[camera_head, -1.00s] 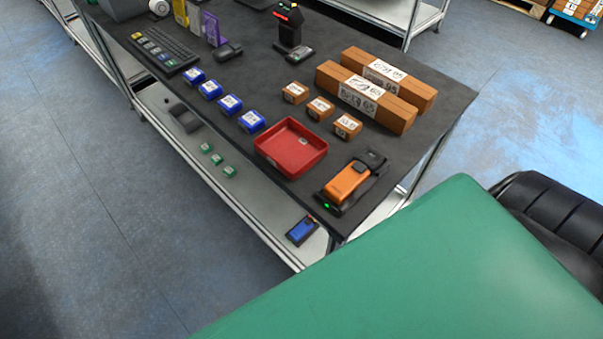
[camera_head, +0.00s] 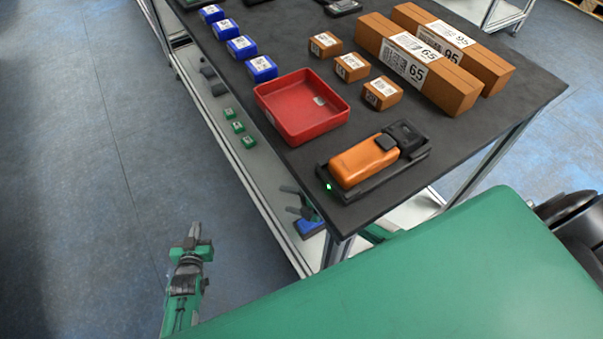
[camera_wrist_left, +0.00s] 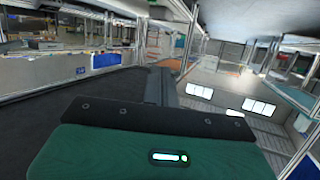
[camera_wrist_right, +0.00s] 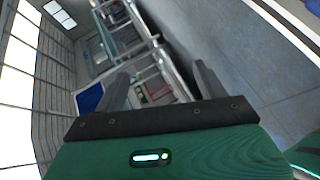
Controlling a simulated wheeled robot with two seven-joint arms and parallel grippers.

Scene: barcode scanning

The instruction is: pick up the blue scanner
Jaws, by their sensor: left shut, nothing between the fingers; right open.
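The blue scanner (camera_head: 309,228) lies on the lower shelf under the table's near corner in the head view. My left gripper (camera_head: 192,232) is shut and empty over the floor, well left of the shelf.
An orange scanner (camera_head: 364,163) sits in a black cradle on the tabletop (camera_head: 440,180). A red tray (camera_head: 302,108), small blue boxes, and small and long brown boxes stand there too. Small green boxes lie along the lower shelf (camera_head: 255,180). The floor at left is clear.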

